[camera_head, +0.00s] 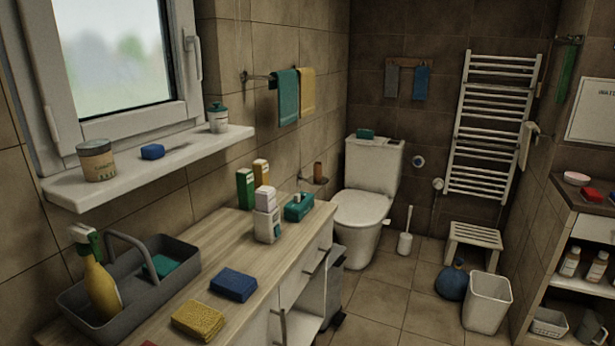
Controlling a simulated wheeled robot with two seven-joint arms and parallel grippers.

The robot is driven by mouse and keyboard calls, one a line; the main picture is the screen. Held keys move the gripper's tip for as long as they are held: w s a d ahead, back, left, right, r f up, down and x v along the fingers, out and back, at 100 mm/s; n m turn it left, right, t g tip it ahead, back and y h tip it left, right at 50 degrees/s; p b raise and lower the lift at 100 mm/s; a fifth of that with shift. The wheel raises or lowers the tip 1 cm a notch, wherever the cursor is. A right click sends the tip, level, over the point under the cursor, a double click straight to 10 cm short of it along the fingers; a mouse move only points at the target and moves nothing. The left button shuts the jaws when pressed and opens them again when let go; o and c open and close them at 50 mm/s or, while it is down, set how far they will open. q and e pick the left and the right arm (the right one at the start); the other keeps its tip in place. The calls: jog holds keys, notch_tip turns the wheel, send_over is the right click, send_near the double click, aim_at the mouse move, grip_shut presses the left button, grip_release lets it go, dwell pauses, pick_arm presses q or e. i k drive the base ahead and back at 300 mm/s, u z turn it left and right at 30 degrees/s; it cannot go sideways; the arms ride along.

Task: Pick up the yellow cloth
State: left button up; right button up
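A yellow folded cloth (198,320) with a rough texture lies flat on the wooden counter (262,262), near its front edge at the bottom of the view. A dark blue folded cloth (233,285) lies just behind it to the right, close but apart. Another yellow cloth (307,92) hangs from a wall rail next to a teal cloth (288,97). Neither of my grippers shows in the head view.
A grey caddy (165,285) with a yellow spray bottle (101,285) and a teal cloth stands left of the yellow folded cloth. Several boxes (266,222) stand farther back on the counter. A window sill (150,170) juts out above.

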aim_at(202, 322)
jog(key=k, duration=0.5)
jog(key=z, duration=1)
jog(key=i, duration=0.9)
jog(key=u, duration=3.1)
